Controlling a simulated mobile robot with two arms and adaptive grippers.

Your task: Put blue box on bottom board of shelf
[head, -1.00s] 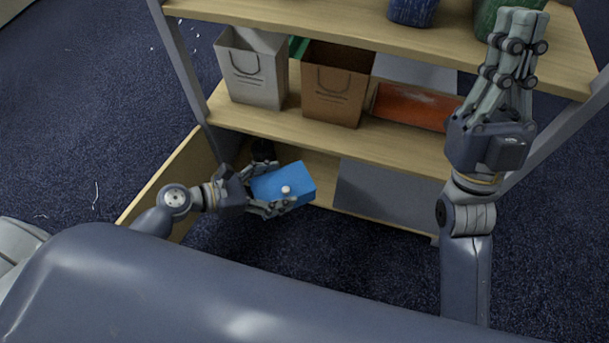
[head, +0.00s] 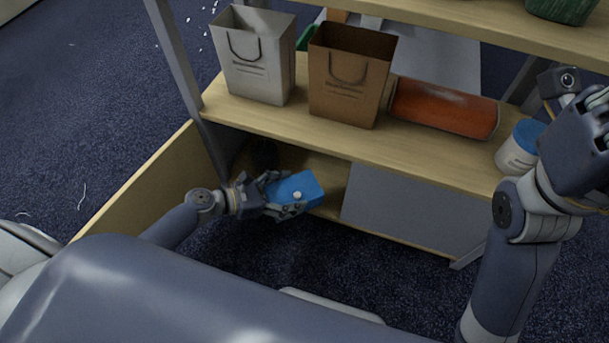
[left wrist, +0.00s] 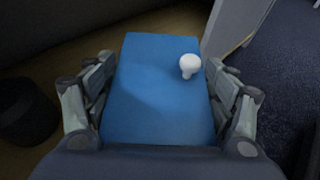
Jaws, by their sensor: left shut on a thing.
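The blue box (head: 296,190) has a small white knob on its face. My left gripper (head: 270,194) is shut on it at the left opening of the shelf's lowest level. In the left wrist view the blue box (left wrist: 155,90) sits between the fingers of my left gripper (left wrist: 158,95). The bottom board (head: 328,205) of the shelf shows behind and beside the box. I cannot tell whether the box touches the board. My right gripper (head: 590,135) is at the right edge, partly cut off, and its fingers cannot be judged.
A grey panel (head: 405,212) closes the right part of the lowest level. A dark round object (left wrist: 25,108) stands left of the box. The board above holds a grey bag (head: 255,65), a brown bag (head: 348,85), an orange tray (head: 445,108) and a blue-lidded jar (head: 520,148).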

